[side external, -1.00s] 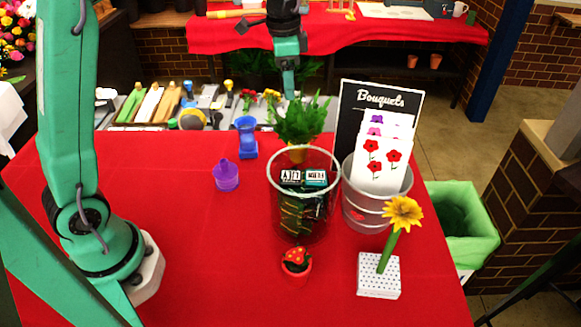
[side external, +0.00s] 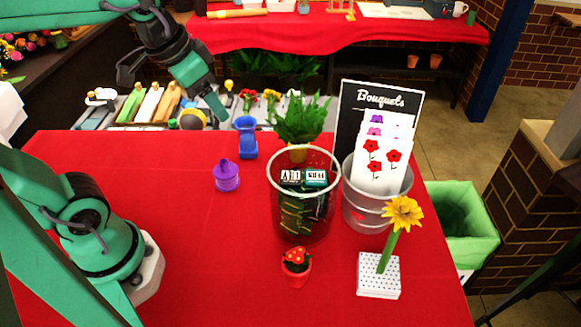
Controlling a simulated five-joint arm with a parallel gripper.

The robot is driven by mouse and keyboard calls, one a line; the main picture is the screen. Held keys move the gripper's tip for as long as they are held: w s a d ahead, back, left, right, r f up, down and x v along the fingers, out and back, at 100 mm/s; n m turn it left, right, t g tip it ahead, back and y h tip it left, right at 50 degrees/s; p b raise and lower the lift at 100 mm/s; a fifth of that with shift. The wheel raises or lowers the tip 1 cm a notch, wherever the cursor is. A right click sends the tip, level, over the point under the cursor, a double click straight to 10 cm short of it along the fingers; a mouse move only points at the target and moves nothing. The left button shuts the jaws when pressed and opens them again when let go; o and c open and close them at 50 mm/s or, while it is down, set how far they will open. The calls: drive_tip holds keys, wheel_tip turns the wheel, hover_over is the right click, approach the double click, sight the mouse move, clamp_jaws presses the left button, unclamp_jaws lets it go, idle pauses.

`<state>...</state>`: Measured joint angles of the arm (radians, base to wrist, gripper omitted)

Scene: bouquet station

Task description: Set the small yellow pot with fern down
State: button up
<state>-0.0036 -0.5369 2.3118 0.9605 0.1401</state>
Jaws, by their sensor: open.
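The small yellow pot (side external: 298,154) with the green fern (side external: 300,121) stands upright on the red table near its back edge. The wire basket's rim hides the lower part of the pot. My gripper (side external: 219,112) is open and empty, in the air up and to the left of the fern, apart from it. Its fingertips overlap closely in this view.
A wire basket (side external: 272,205) stands in front of the pot, and a metal bucket (side external: 375,212) with flower cards is to its right.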

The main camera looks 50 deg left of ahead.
drive_tip(key=shift+n+t, duration=0.5)
drive_tip(key=shift+n, duration=0.3)
drive_tip(key=s, duration=0.1)
drive_tip(key=s+f, duration=0.1)
drive_tip(key=s, duration=0.1)
drive_tip(key=s+f, duration=0.1)
drive_tip(key=shift+s+f, duration=0.15)
drive_tip(key=shift+s, duration=0.1)
